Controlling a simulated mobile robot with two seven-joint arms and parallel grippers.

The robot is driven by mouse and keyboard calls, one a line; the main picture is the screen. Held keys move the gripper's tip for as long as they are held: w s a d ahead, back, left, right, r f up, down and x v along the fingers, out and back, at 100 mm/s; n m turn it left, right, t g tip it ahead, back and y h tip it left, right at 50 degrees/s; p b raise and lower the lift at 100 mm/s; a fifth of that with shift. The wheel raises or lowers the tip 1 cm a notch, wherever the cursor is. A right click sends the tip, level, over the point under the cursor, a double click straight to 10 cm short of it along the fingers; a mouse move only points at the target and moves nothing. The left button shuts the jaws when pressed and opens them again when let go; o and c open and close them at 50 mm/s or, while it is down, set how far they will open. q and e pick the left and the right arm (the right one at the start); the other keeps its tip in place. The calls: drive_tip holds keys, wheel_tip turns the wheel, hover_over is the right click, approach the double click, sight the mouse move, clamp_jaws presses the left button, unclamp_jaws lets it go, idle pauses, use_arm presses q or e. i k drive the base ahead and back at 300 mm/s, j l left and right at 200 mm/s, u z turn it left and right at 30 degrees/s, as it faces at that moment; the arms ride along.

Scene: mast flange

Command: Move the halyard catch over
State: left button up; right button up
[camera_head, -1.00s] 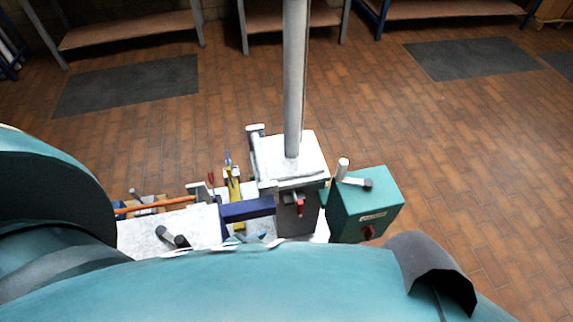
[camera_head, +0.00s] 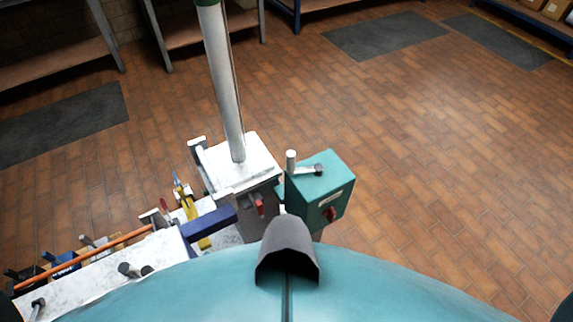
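A grey mast (camera_head: 226,90) stands upright on a white-topped flange block (camera_head: 246,165) left of centre. A small red catch (camera_head: 260,208) shows on the front face of the block; I cannot tell if it is the halyard catch. A teal box (camera_head: 322,192) stands beside the block on its right, with a light upright post, a dark-ended lever (camera_head: 308,169) on top and a red knob (camera_head: 330,214) on its front. Neither gripper shows in the head view.
A white bench top (camera_head: 110,280) with an orange rod (camera_head: 90,257), a blue bar (camera_head: 208,222), a yellow tool (camera_head: 188,205) and several hand tools lies at lower left. My teal body fills the bottom. The tiled floor (camera_head: 450,170) to the right is clear. Shelves (camera_head: 60,60) stand along the back.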

sight(329, 212)
drive_tip(key=k+l, duration=0.75)
drive_tip(key=i+l+u, duration=0.1)
drive_tip(key=l, duration=0.35)
drive_tip(key=i+l+u, duration=0.1)
drive_tip(key=l, duration=0.35)
drive_tip(key=i+l, duration=0.2)
drive_tip(key=l, duration=0.25)
drive_tip(key=i+l+u, duration=0.15)
drive_tip(key=l, duration=0.3)
drive_tip(key=i+l+u, duration=0.1)
drive_tip(key=l, duration=0.35)
drive_tip(key=l+u, duration=0.1)
drive_tip(key=l, duration=0.4)
drive_tip(key=i, duration=0.05)
